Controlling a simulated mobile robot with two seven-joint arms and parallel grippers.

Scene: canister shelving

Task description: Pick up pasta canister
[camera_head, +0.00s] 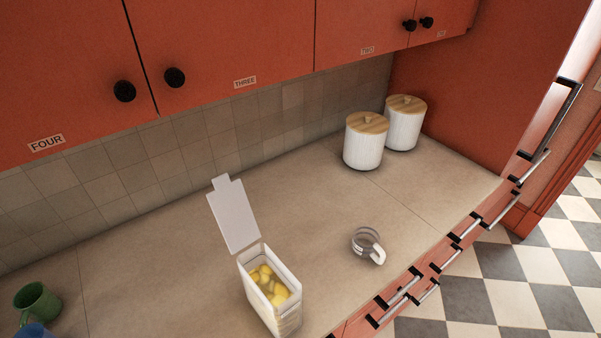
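A tall rectangular clear-and-white canister (272,292) stands on the counter near its front edge, at the bottom middle. Its white lid (234,217) is tilted up and open, and yellow pieces that look like pasta show inside. Its lower end reaches the picture's bottom edge. Two round white ribbed canisters with wooden lids, one in front (364,144) and one behind (404,126), stand upright near the back right corner. Their contents are hidden, and I see no readable label on any canister. Neither of my grippers is in view.
A glass measuring cup (367,245) stands right of the open canister. A green mug (36,304) and a blue item (34,331) are at the lower left. Red cupboards (230,45) overhang the counter (150,250). Drawer handles (470,226) line its front. The counter's middle is clear.

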